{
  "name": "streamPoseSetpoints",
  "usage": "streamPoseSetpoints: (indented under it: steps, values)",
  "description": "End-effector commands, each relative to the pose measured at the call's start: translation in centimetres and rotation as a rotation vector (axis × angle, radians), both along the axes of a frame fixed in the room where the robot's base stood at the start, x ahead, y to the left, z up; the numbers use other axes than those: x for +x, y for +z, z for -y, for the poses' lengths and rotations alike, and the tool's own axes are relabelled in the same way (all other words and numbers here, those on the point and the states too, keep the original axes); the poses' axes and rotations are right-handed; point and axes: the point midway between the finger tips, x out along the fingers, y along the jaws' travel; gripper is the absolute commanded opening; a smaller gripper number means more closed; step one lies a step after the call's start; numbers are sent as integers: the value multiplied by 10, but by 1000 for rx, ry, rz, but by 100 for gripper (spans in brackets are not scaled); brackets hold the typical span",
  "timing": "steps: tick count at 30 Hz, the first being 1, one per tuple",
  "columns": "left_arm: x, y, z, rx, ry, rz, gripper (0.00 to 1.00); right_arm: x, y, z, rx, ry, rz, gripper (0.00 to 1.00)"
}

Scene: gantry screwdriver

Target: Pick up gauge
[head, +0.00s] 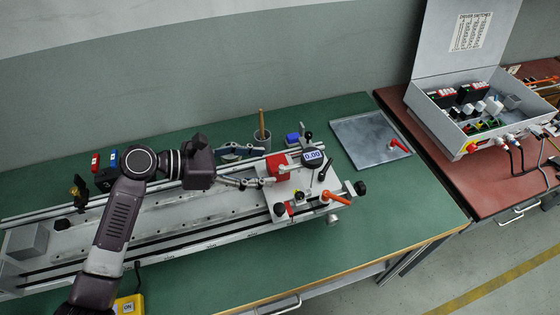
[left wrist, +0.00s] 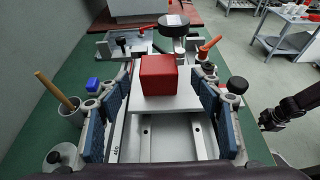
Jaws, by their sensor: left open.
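The gauge (head: 312,157) is a round black dial with a display reading 0.00, at the right end of the long metal rail fixture. In the left wrist view a dark round body (left wrist: 173,25), seemingly the gauge, stands beyond a red block. The red block (head: 277,165) sits on the fixture's plate beside the gauge; it also shows in the left wrist view (left wrist: 158,75). My left gripper (head: 265,167) is open and level, its two blue-padded fingers spread to either side of the red block, apart from the gauge. A dark part at the right edge of the left wrist view seems to be my right arm.
Black knobs and orange-red levers (head: 337,197) crowd the fixture near the gauge. A cup with a stick (head: 262,137) and a blue block (head: 293,138) stand behind it. A grey plate (head: 365,139) lies to the right. The green bench (head: 400,210) is clear in front.

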Motion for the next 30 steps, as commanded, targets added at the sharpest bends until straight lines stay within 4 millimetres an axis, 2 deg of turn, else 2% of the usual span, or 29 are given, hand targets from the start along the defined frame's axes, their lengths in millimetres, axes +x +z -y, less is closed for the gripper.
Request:
streamPoseSetpoints:
  steps: [1, 3, 7, 12, 16, 20, 30]
  values:
    - [2, -1, 6, -1, -1, 0, 59, -14, 0, 1, -2, 0, -20, 0]
    - [5, -4, 12, -1, -1, 0, 59, -30, 1, 2, -4, 0, -42, 0]
    - [12, -12, 29, -1, -1, -1, 59, -45, 4, 2, -6, 0, -63, 0]
    - [19, -22, 46, 0, 1, 1, 59, -36, 6, 1, -4, 2, -50, 0]
    - [20, -25, 50, 4, 0, 1, 59, -16, 8, 0, 0, 3, -23, 0]
    - [20, -25, 49, 4, 0, 1, 59, -8, 8, -1, 1, 3, -9, 0]
    - [20, -24, 49, 3, 0, 2, 24, -23, 7, -1, 0, 3, -32, 0]
